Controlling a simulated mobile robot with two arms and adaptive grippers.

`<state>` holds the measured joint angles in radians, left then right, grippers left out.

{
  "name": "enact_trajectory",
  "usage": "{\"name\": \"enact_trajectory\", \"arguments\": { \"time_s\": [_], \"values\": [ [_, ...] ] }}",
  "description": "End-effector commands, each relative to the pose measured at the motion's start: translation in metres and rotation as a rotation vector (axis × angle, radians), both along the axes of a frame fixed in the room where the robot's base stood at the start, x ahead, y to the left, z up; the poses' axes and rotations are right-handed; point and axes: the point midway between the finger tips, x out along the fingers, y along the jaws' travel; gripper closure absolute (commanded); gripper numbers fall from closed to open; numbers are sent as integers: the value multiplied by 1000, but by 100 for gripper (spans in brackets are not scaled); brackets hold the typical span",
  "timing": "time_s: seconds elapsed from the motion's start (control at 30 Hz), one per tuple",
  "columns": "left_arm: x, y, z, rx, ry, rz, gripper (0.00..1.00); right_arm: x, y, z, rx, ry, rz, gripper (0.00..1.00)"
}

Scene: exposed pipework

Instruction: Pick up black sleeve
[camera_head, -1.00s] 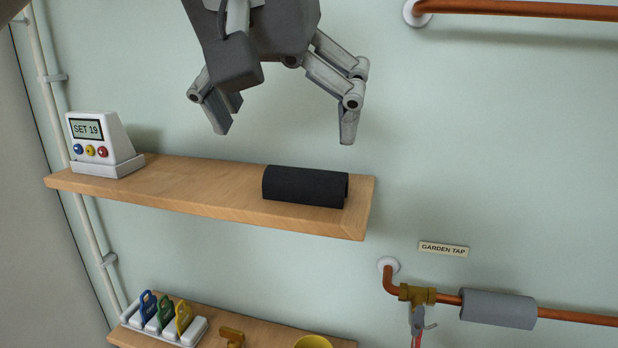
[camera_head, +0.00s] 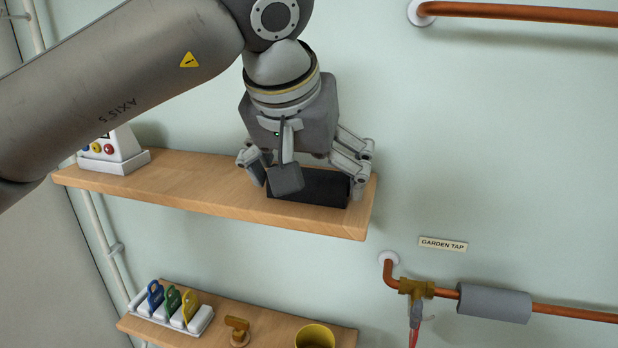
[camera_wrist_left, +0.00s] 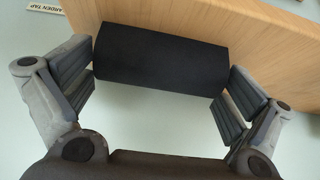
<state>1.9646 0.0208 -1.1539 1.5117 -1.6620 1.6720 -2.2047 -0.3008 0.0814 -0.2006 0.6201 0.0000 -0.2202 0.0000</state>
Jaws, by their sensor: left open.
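The black sleeve (camera_head: 318,187) lies on its side on the upper wooden shelf (camera_head: 200,189), near the shelf's right end. My left gripper (camera_head: 308,185) has come down over it and partly covers it in the head view. In the left wrist view the sleeve (camera_wrist_left: 160,55) lies lengthwise between the two open fingers (camera_wrist_left: 158,88), one finger near each of its ends. A small gap seems to show at the right end; whether the left finger touches the sleeve I cannot tell. My right gripper is not in view.
A white control box (camera_head: 115,152) stands at the shelf's left end, partly behind my left arm. A lower shelf (camera_head: 268,326) holds a rack of coloured tags (camera_head: 172,308), a brass fitting (camera_head: 237,330) and a yellow cup (camera_head: 315,337). Copper pipe (camera_head: 575,313) with a grey sleeve (camera_head: 494,302) runs at right.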

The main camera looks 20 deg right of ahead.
Motion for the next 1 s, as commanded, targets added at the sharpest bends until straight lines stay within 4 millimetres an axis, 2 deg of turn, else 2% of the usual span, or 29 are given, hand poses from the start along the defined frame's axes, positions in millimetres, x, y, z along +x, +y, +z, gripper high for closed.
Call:
{"name": "enact_trajectory", "arguments": {
  "time_s": [0.03, 0.2, 0.27, 0.73, 0.93, 1.0],
  "values": [
    [0, 0, 0, 0, 0, 0, 0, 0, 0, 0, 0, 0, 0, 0],
    [0, 0, 0, 0, 0, 0, 22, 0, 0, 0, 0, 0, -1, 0],
    [0, 0, 0, 0, 0, 0, 27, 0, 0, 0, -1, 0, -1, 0],
    [0, 0, 7, -1, -1, 2, 27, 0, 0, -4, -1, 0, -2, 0],
    [-1, 1, 34, -3, -4, 2, 27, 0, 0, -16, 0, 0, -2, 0],
    [-12, 12, 50, -4, -7, 1, 27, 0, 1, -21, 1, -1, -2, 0]
  ]
}}
